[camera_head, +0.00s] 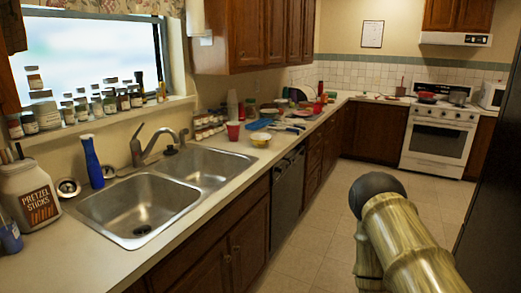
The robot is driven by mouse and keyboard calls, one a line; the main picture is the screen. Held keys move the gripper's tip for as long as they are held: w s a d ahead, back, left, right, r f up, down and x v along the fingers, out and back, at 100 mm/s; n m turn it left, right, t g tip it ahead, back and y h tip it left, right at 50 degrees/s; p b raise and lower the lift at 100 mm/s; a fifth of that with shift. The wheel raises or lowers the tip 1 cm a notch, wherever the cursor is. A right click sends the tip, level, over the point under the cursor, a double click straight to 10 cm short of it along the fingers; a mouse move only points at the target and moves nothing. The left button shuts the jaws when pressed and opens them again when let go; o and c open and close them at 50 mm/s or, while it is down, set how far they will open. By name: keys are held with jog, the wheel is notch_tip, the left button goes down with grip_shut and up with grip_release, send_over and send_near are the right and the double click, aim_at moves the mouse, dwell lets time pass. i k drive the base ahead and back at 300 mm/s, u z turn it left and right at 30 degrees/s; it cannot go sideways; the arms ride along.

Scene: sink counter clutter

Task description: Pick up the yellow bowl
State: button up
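The small yellow bowl (261,140) sits upright on the counter, to the right of the double sink and close to the counter's front edge. Its pale rim faces up; I cannot make out anything inside it. A red cup (233,131) stands just left of it, and a blue item (261,124) lies just behind it. My gripper does not show in the head view, so its state and distance from the bowl cannot be seen.
The steel double sink (140,203) lies left of the bowl. Cups, dishes and utensils crowd the counter beyond the bowl. The tiled floor (309,222) in front is open.

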aim_at(260, 141)
jog(key=k, duration=0.45)
jog(key=z, duration=0.9)
jog(key=i, duration=3.5)
jog(key=u, duration=2.8)
